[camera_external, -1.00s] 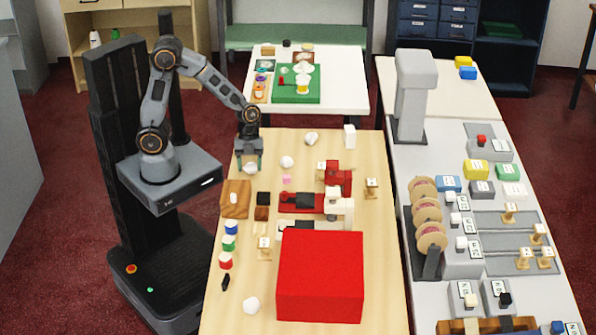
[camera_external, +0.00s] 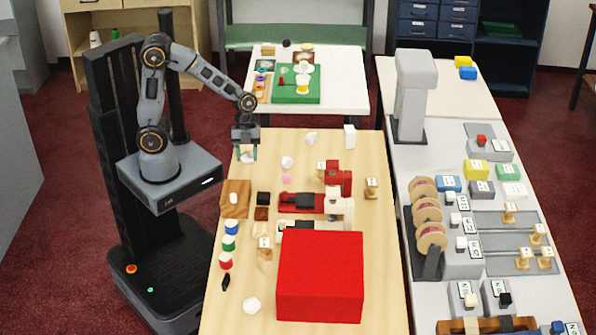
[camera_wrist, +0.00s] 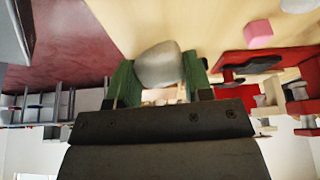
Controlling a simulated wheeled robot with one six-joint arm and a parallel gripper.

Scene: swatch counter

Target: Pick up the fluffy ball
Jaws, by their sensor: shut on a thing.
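My gripper (camera_external: 246,156) is at the far left end of the wooden table, with its green fingers pointing down. It is shut on a pale, rounded ball (camera_wrist: 160,65), which shows between the green fingers in the wrist view. The ball looks greyish white there, and its texture is too smooth and blurred to tell whether it is fluffy. In the external view it shows small between the fingers and appears to be raised off the table.
Other whitish lumps lie on the wooden table (camera_external: 330,190): one right of my gripper (camera_external: 287,162), one farther back (camera_external: 310,137) and one near the front (camera_external: 252,305).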

